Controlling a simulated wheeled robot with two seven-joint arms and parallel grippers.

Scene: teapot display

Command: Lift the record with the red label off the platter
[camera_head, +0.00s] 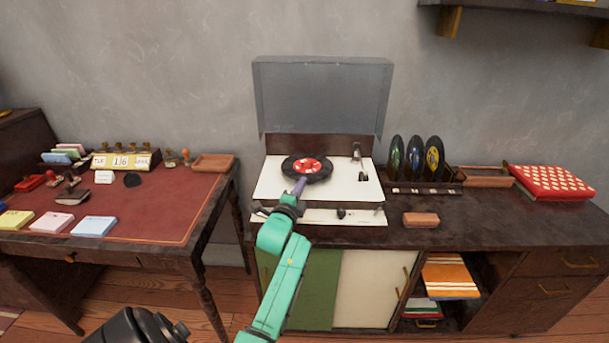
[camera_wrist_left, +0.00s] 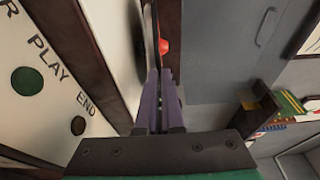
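The record with the red label (camera_head: 307,167) lies flat over the white record player (camera_head: 345,188), below its raised clear lid (camera_head: 322,95). In the left wrist view the record shows edge-on as a thin dark strip, with a red bump (camera_wrist_left: 163,46) at its middle. My left gripper (camera_head: 299,187) reaches in from the front to the record's near rim. Its purple fingers (camera_wrist_left: 159,75) are close together with the rim between their tips. The platter is mostly hidden under the record; I cannot tell whether there is a gap. My right gripper is not in view.
A tonearm (camera_head: 357,153) stands at the player's right. Several upright records (camera_head: 415,157) are in a rack beside it. A brown block (camera_head: 421,220) lies at the cabinet's front. A desk with a red top (camera_head: 150,205) stands to the left.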

